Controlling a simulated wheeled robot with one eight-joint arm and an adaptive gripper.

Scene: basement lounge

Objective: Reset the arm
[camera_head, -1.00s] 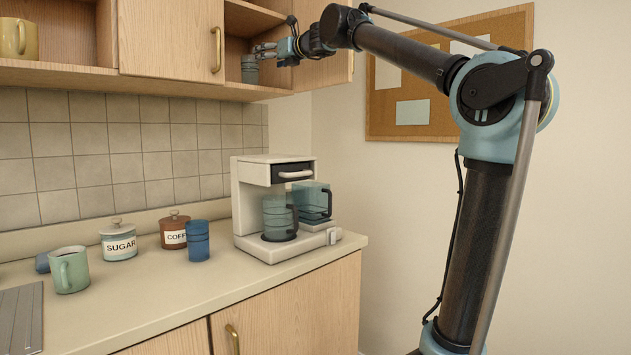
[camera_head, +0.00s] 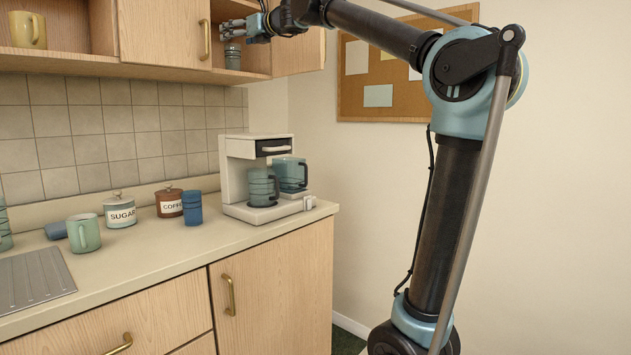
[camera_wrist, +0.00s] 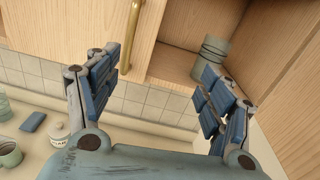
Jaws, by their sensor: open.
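My gripper (camera_head: 232,30) is up at the open upper cabinet, at the end of my raised arm. In the wrist view its two blue-padded fingers (camera_wrist: 160,92) stand wide apart with nothing between them. A grey-green ribbed cup (camera_wrist: 212,58) stands upright on the cabinet shelf (camera_wrist: 172,66), beyond the right finger. In the head view the same cup (camera_head: 232,56) shows just below my gripper. From these views I cannot tell whether a finger touches it.
An open cabinet door (camera_head: 300,52) is right of my gripper, a closed door (camera_head: 165,30) left. Below, the counter (camera_head: 130,265) holds a coffee machine (camera_head: 240,160), a blue cup (camera_head: 192,208), a sugar jar (camera_head: 120,212), a coffee jar (camera_head: 169,200) and a green mug (camera_head: 83,233).

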